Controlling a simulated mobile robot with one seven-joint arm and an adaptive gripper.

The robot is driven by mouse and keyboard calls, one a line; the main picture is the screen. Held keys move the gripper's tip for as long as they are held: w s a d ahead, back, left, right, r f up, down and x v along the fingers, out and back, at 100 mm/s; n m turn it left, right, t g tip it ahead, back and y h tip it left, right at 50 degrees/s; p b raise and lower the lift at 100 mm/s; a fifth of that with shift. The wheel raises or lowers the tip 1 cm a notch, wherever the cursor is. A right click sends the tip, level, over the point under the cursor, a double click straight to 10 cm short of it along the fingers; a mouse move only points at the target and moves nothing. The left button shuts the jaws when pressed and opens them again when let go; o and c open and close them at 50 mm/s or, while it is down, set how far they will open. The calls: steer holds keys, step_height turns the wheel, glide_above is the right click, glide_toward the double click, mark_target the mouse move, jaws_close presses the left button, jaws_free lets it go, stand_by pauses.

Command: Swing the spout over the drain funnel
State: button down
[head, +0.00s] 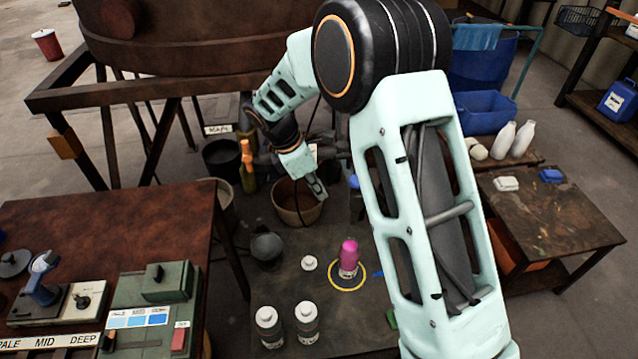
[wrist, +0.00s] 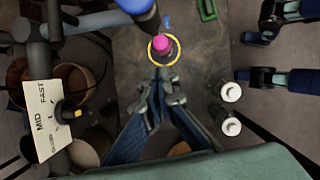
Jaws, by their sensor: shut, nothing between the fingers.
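A grey pipe that looks like the spout (head: 330,150) runs to the right behind my gripper and partly behind my arm. A blue end piece (head: 354,182) shows beside my arm. In the wrist view the grey pipe (wrist: 95,22) crosses the upper left, its blue end (wrist: 137,4) at the top edge. A dark round cup, apparently the drain funnel (head: 267,247), is on the low table, left of the white cap. I cannot find it clearly in the wrist view. My gripper (head: 320,191) is shut and empty, in front of the brown pot, apart from the spout.
A pink-topped bottle (head: 348,257) stands in a yellow ring. Two white-capped bottles (head: 306,320) stand at the front. A brown pot (head: 296,202) is behind my gripper. An orange-handled valve (head: 246,154) is left of my wrist. A control bench (head: 110,225) bounds the left.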

steer(key=w+d+f+p, duration=0.1)
steer(key=w+d+f, duration=0.1)
steer(key=d+f, duration=0.3)
steer(key=shift+w+d+f, duration=0.15)
steer(key=shift+d+f, duration=0.15)
steer(key=shift+d, duration=0.15)
